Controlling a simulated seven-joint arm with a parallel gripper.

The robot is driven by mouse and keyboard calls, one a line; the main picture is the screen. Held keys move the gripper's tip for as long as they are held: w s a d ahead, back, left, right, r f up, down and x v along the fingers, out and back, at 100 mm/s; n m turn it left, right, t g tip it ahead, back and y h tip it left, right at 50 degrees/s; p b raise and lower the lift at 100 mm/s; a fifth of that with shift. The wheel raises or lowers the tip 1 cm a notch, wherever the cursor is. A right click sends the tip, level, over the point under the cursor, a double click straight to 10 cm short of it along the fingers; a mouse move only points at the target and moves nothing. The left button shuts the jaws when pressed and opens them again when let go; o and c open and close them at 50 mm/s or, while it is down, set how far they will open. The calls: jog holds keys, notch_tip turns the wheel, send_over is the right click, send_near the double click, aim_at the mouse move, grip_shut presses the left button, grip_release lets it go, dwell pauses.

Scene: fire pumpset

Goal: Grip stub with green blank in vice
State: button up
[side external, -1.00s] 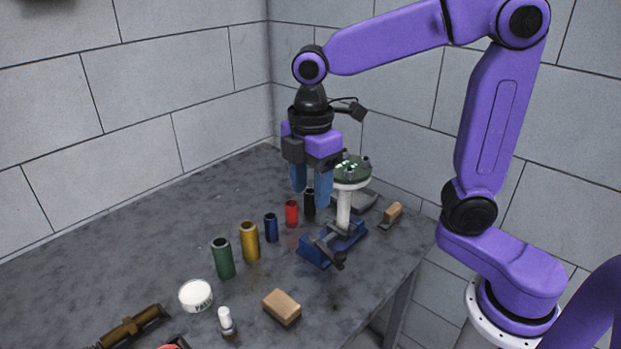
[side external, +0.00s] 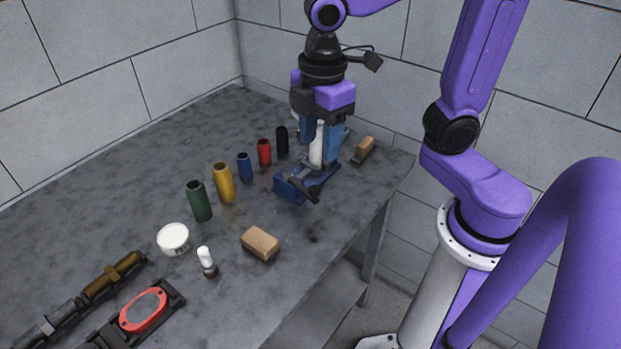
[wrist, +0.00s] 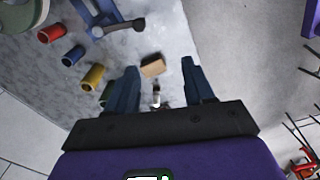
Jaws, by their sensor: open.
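The blue vice (side external: 290,190) stands near the right table edge and also shows at the top of the wrist view (wrist: 98,16). A white post (side external: 317,147) shows behind it, between my fingers in the side view. A round white-rimmed top (wrist: 22,12) shows at the upper left of the wrist view; in the side view my gripper hides most of it. A green cylinder (side external: 199,201) stands upright left of the vice. I cannot tell which part is the stub. My gripper (side external: 320,150) is open and points down above the vice area. No object touches its fingers.
Yellow (side external: 223,184), blue (side external: 245,167), red (side external: 264,152) and black (side external: 282,142) cylinders stand in a row. A wooden block (side external: 260,244), white tub (side external: 173,239) and small white-topped bottle (side external: 207,262) are nearer. A brush (side external: 363,150) lies right.

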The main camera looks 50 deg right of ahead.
aim_at(300, 183)
jog(key=s+d+f+m, duration=0.1)
jog(key=s+d+f, duration=0.1)
jog(key=s, duration=0.3)
jog(key=s+d+f+m, duration=0.1)
jog(key=s+d+f, duration=0.1)
jog(key=s, duration=0.4)
jog(key=shift+d+f, duration=0.25)
jog(key=shift+d, duration=0.35)
jog(key=shift+s+d+f, duration=0.1)
jog(key=shift+s+d, duration=0.05)
jog(key=shift+s, duration=0.2)
jog(key=shift+c, duration=0.4)
jog(key=shift+s+d, duration=0.1)
jog(key=shift+s, duration=0.05)
jog(key=c, duration=0.5)
jog(key=shift+r, duration=0.3)
grip_shut()
notch_tip(300, 183, up, 5)
jog(key=w+d+m+t+y, duration=0.1)
jog(key=w+d+m+y, duration=0.65)
jog(key=m, duration=0.85)
jog(key=w+d+m+t+y, duration=0.1)
jog(key=w+d+m+y, duration=0.6)
jog(key=m, duration=0.9)
notch_tip(300, 183, down, 14)
jog(key=s+y, duration=0.1)
jog(key=x, duration=1.3)
jog(key=shift+s+a+f+g, duration=0.2)
jog(key=shift+s+g, duration=0.1)
jog(key=shift+s, duration=0.05)
